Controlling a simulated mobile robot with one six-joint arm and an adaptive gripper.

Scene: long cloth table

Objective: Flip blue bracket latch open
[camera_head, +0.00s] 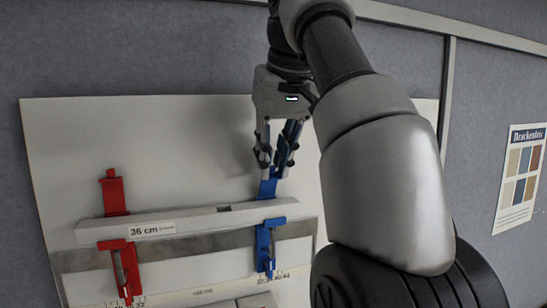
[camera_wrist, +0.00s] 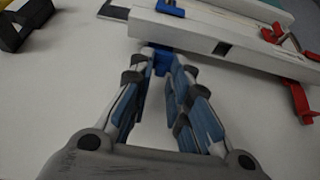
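The blue bracket (camera_head: 265,246) is on the right part of a white bar on the wall panel. Its upper tab (camera_head: 268,187) rises above the bar, and its lower part has a small latch lever hanging along it. My gripper (camera_head: 272,168) points down at this tab from above. In the wrist view the blue tab (camera_wrist: 162,60) shows between the tips of my gripper (camera_wrist: 163,56), with the fingers close on both sides. Whether they press on it is unclear. More of the blue bracket shows beyond the bar.
A red bracket (camera_head: 119,254) holds the left part of the white bar (camera_head: 185,222), which carries a "36 cm" label (camera_head: 152,229). The white panel (camera_head: 165,140) is clear above the bar. A colour chart (camera_head: 521,178) hangs at right. A black and yellow object (camera_wrist: 22,22) shows in the wrist view.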

